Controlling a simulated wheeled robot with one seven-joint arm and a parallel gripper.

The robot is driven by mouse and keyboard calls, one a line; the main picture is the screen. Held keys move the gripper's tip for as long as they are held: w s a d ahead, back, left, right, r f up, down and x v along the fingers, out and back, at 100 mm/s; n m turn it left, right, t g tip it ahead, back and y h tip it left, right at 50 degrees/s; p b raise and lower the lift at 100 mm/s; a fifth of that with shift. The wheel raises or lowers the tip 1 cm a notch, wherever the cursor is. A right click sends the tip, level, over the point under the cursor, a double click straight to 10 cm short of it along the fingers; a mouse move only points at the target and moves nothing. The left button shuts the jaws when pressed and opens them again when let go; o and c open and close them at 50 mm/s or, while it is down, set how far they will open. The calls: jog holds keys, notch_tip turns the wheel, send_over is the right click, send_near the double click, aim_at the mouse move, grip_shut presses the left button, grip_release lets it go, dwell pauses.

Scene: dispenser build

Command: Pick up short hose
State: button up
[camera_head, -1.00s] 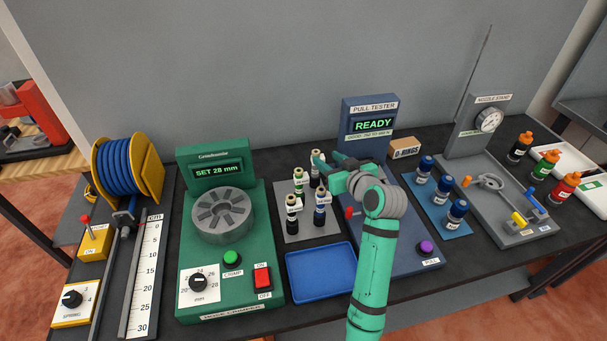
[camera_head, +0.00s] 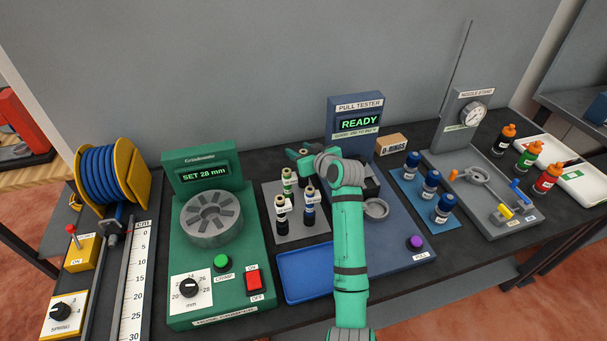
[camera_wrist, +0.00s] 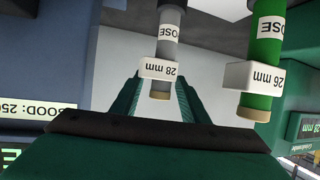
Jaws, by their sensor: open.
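Several short hose pieces with white size labels stand upright on a grey plate (camera_head: 318,229), among them a green hose (camera_head: 288,181) and a blue hose (camera_head: 309,208). My gripper (camera_head: 300,153) is open at the back of this group, where a hose is mostly hidden behind it. In the wrist view, a grey hose (camera_wrist: 168,48) labelled 28 mm lies in line with the gap between my open fingers (camera_wrist: 160,85). I cannot tell whether they touch it. The green hose (camera_wrist: 265,60), labelled 26 mm, is to the right, outside the fingers.
The green crimper (camera_head: 220,262), set to 28 mm, stands left of the plate. The blue pull tester (camera_head: 400,240), reading READY, is on the right beneath my arm. An empty blue tray (camera_head: 305,275) lies in front. Blue-capped bottles (camera_head: 430,185) stand further right.

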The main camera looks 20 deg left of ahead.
jog(key=shift+x, duration=0.85)
jog(key=shift+c, duration=0.3)
grip_shut()
dwell(0.5)
